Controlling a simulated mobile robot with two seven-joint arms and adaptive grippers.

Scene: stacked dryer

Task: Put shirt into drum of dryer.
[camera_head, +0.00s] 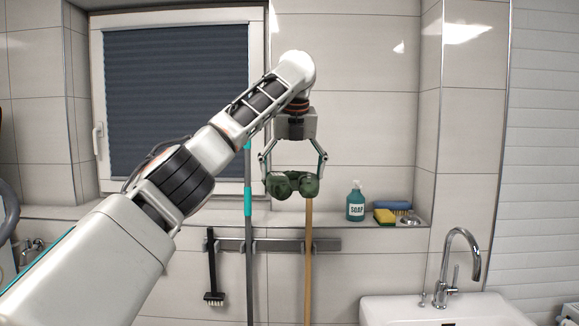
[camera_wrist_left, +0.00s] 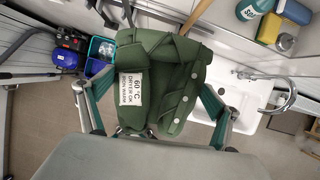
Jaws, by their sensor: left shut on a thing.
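The shirt is a dark green bundle (camera_head: 291,184) in the head view, hanging between the fingers of my left gripper (camera_head: 293,172). In the left wrist view the shirt (camera_wrist_left: 165,85) is folded, with a white care label and several light buttons. My left gripper (camera_wrist_left: 162,112) is shut on it, one finger on each side. The shirt is held in the air in front of the tiled wall. No dryer or drum shows in either view. My right gripper is in neither view.
A white sink (camera_head: 440,308) with a faucet (camera_head: 462,258) is at the right. A ledge holds a soap bottle (camera_head: 355,203) and a yellow sponge (camera_head: 384,216). Brush and broom handles hang from a wall rail (camera_head: 270,245). A window (camera_head: 178,105) is behind my arm.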

